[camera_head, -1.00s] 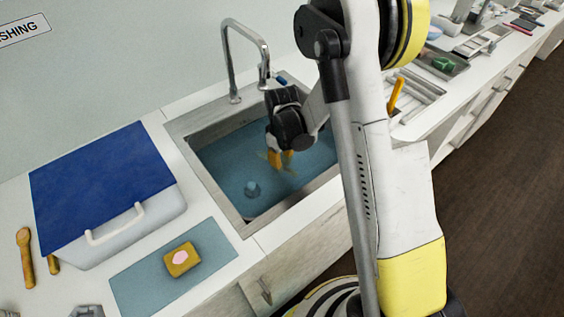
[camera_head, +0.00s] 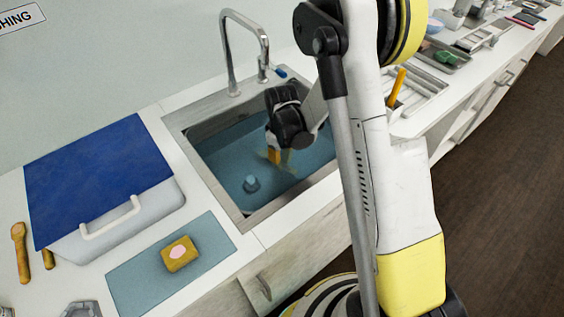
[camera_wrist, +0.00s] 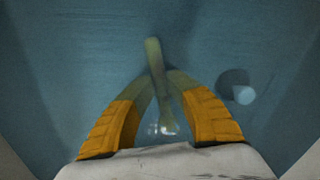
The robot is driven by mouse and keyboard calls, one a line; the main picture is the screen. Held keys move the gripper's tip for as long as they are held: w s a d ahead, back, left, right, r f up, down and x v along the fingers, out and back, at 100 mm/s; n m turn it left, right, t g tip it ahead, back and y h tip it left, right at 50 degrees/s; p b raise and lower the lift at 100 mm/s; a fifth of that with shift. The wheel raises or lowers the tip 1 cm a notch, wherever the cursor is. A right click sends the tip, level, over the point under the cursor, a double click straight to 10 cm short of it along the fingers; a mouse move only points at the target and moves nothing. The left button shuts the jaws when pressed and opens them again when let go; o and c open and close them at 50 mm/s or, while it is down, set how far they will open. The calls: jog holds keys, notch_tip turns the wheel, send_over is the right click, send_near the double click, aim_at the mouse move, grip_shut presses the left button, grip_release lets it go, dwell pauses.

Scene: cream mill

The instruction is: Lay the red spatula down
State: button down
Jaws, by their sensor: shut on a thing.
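My gripper (camera_head: 273,157) reaches down into the water-filled sink (camera_head: 243,222), and its yellow fingers are partly under the surface. In the wrist view the fingertips (camera_wrist: 160,80) close on a long thin thing (camera_wrist: 153,52), which lies between them under water. It looks olive through the blue water, so I cannot tell from its colour whether it is the red spatula. Its lower part runs between the fingers toward the palm. No clearly red spatula shows in either view.
A small pale blue round thing (camera_head: 250,184) is in the sink, right of my fingers in the wrist view (camera_wrist: 242,94). The faucet (camera_head: 230,60) stands behind. A rack (camera_head: 425,85) is right.

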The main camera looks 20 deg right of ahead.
jog(key=shift+f, duration=0.2)
jog(key=shift+f+b, duration=0.2)
jog(key=shift+b, duration=0.3)
jog(key=c, duration=1.4)
grip_release()
jog(key=shift+o, duration=0.2)
notch_tip(320, 180, up, 12)
